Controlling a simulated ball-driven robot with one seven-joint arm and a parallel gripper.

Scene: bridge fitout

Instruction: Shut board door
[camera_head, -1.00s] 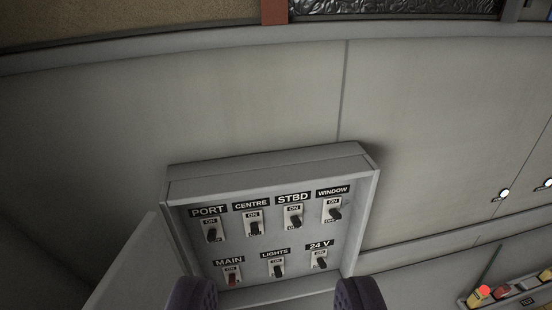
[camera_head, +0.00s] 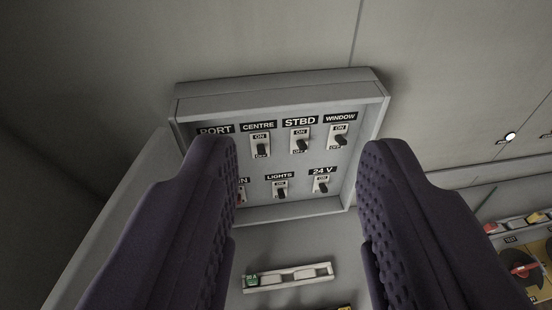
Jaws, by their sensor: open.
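The grey switch board (camera_head: 280,88) is on the wall at the upper middle, with several labelled switches inside, among them CENTRE, STBD, WINDOW, LIGHTS and 24 V. Its door (camera_head: 118,215) stands open, swung out to the left from the board's left side. My gripper (camera_head: 300,165) is open and empty, its two dark purple fingers spread in front of the board. The left finger covers part of the PORT and MAIN switches and part of the door. I cannot tell whether that finger touches the door.
Below the board is a small pale strip (camera_head: 290,278) with a green piece at its left end. At the lower right is a panel with a red rotary switch (camera_head: 522,268) and coloured buttons (camera_head: 500,227). The wall above the board is clear.

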